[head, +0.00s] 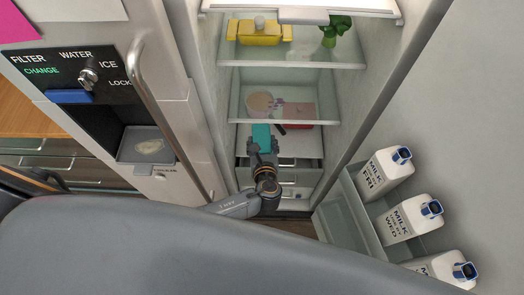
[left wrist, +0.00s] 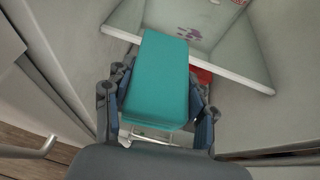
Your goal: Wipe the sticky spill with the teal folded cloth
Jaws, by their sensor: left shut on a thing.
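The teal folded cloth (head: 261,134) is inside the open fridge, below the front edge of the middle glass shelf (head: 286,121). My left gripper (head: 262,149) is shut on the cloth. In the left wrist view the cloth (left wrist: 158,70) sticks out beyond my left gripper (left wrist: 160,108), whose fingers are on both sides of it. A purple-red spotted spill (head: 279,106) lies on the middle shelf. It also shows in the left wrist view (left wrist: 188,33), beyond the cloth and apart from it. My right gripper is not in view.
A yellow container (head: 259,35) and leafy greens (head: 334,32) stand on the upper shelf. A round pale item (head: 260,103) is beside the spill. A red item (head: 298,125) is under the shelf. Milk bottles (head: 388,170) fill the open door's rack. A dispenser tray (head: 138,157) is left.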

